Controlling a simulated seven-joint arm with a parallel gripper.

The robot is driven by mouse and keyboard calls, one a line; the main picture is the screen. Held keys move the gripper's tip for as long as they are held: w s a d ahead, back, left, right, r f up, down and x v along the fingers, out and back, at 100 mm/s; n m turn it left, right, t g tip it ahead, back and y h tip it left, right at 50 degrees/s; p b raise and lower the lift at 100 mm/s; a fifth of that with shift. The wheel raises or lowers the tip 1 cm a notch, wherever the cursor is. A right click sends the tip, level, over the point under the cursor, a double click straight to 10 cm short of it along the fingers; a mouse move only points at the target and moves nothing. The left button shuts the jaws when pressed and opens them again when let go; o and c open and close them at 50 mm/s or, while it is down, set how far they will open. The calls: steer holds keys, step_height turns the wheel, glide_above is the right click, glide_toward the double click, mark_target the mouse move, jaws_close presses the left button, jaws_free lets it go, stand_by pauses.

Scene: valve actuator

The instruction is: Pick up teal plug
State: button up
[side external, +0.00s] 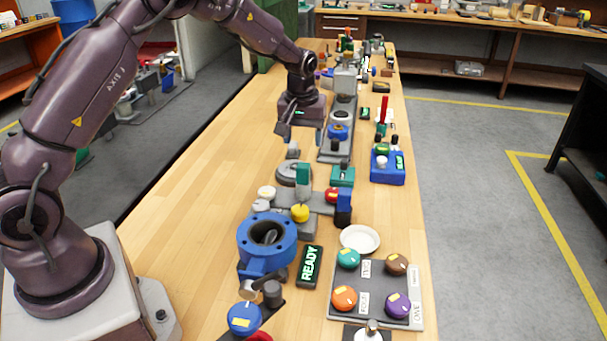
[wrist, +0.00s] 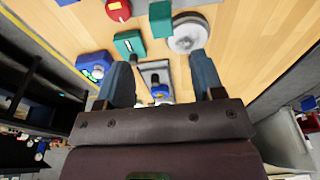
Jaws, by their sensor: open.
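The teal plug (side external: 348,258) is a round teal knob with a small pale mark on top. It sits at the back left of a grey board (side external: 418,312) near the front of the bench in the side view. Orange (side external: 344,298), brown (side external: 396,264) and purple (side external: 397,305) plugs sit on the same board. My gripper (side external: 286,132) is above the middle of the bench, well behind the teal plug and apart from it. In the wrist view my gripper (wrist: 162,60) is open, with nothing clearly held between its fingers. I cannot make out the teal plug in the wrist view.
A white dish (side external: 360,239) stands behind the board. A blue flanged valve body (side external: 267,240) and a READY display (side external: 310,266) are to its left. Teal-topped fixtures (side external: 342,176) and a blue button box (side external: 387,170) stand farther back. The bench's left side is clear.

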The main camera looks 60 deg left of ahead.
mark_target(304, 165)
steer(key=f, duration=0.3)
steer(key=w+a+f, duration=0.1)
steer(key=f, duration=0.7)
steer(key=shift+w+a, duration=0.15)
steer(key=shift+a, duration=0.1)
steer(key=c, duration=1.1)
steer(key=shift+r, duration=0.7)
steer(key=s+d+r, duration=0.4)
steer(key=s+r, duration=0.7)
steer(key=s, duration=0.2)
steer(key=shift+s+r, duration=0.25)
